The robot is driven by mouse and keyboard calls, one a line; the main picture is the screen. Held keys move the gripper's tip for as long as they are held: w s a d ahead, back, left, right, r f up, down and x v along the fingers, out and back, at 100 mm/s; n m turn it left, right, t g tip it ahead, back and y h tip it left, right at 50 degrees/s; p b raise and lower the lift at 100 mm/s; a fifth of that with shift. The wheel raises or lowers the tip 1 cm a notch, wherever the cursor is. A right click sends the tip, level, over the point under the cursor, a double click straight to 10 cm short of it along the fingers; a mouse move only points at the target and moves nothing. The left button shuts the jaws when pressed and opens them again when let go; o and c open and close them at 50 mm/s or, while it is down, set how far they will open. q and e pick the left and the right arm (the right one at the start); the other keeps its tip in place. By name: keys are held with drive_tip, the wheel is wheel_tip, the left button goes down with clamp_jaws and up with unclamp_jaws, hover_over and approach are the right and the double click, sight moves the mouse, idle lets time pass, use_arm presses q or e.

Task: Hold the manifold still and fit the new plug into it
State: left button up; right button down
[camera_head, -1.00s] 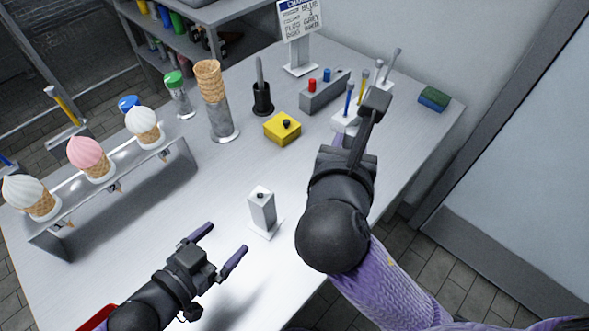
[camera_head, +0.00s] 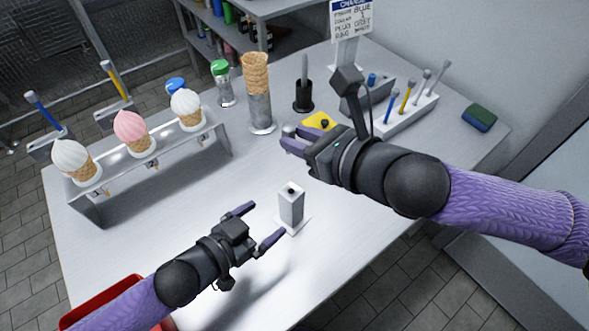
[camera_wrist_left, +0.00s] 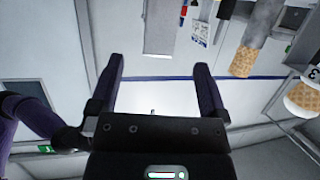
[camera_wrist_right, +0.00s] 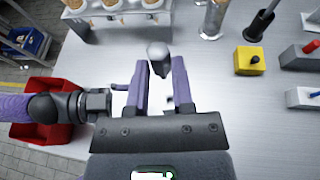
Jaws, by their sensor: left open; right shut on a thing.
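The manifold (camera_head: 291,207) is a pale upright block on a small base with a dark hole in its top, standing near the table's front edge. It also shows between and beyond the fingers in the left wrist view (camera_wrist_left: 162,28). My left gripper (camera_head: 264,222) is open and empty, its fingertips just left of the manifold and apart from it. My right gripper (camera_head: 287,138) is raised over the table, behind the manifold. It is shut on a grey plug (camera_wrist_right: 158,54), whose rounded end sticks out past the fingertips.
A yellow block (camera_head: 318,121) with a black knob, a plug rack with a blue plug (camera_head: 372,78) and a tool holder (camera_head: 408,118) stand behind. A cone stand (camera_head: 95,208) is at left, a green sponge (camera_head: 479,117) at right, a red bin (camera_head: 103,300) at the lower left.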

sight(286, 205)
use_arm(q)
drive_tip(key=x, duration=0.8)
drive_tip(key=shift+w+d+f, duration=0.1)
drive_tip(key=shift+w+d, duration=0.15)
drive_tip(key=shift+w, duration=0.05)
clamp_jaws()
drive_tip(key=c, duration=0.8)
unclamp_jaws()
clamp_jaws()
drive_tip(key=shift+s+n+t+y, duration=0.1)
drive_tip(key=shift+n+t+y, duration=0.7)
drive_tip(key=shift+n+y, duration=0.1)
